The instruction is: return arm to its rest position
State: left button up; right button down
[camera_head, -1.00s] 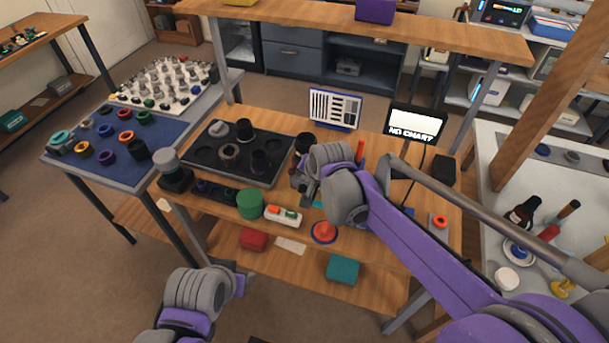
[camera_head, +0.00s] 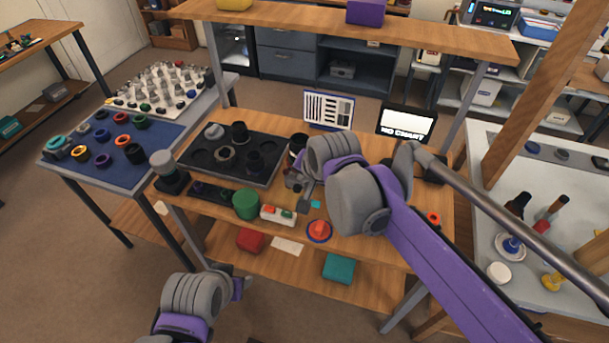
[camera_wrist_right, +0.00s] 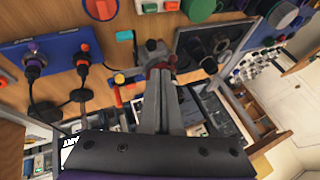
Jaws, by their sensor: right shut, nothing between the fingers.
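My right arm (camera_head: 358,200) reaches in from the right over the wooden workbench, its grey and purple links bent above the bench. My right gripper (camera_head: 294,186) points down near the black tray's right end, mostly hidden by the wrist. In the right wrist view the gripper's two fingers (camera_wrist_right: 158,62) lie together, shut and empty, above the bench surface. My left arm (camera_head: 190,300) is low at the front, clear of the bench. Its gripper end is small and turned away, so its jaws cannot be made out.
The black tray (camera_head: 200,160) holds dark lens parts. A green cylinder (camera_head: 246,204), a white block with coloured buttons (camera_head: 278,215) and a red-orange round piece (camera_head: 319,231) sit near the front edge. A chart screen (camera_head: 406,123) stands behind. The overhead wooden shelf (camera_head: 300,31) spans the back.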

jog(key=shift+s, duration=0.1)
jog(key=s+d+f+n+h, duration=0.1)
jog(key=s+d+f, duration=0.4)
jog(key=s+d, duration=0.5)
jog(key=s+d+f+n+h, duration=0.2)
jog(key=s+d+f, duration=0.4)
jog(key=s+d, duration=0.5)
jog(key=shift+d+n, duration=0.4)
jog(key=shift+d, duration=0.3)
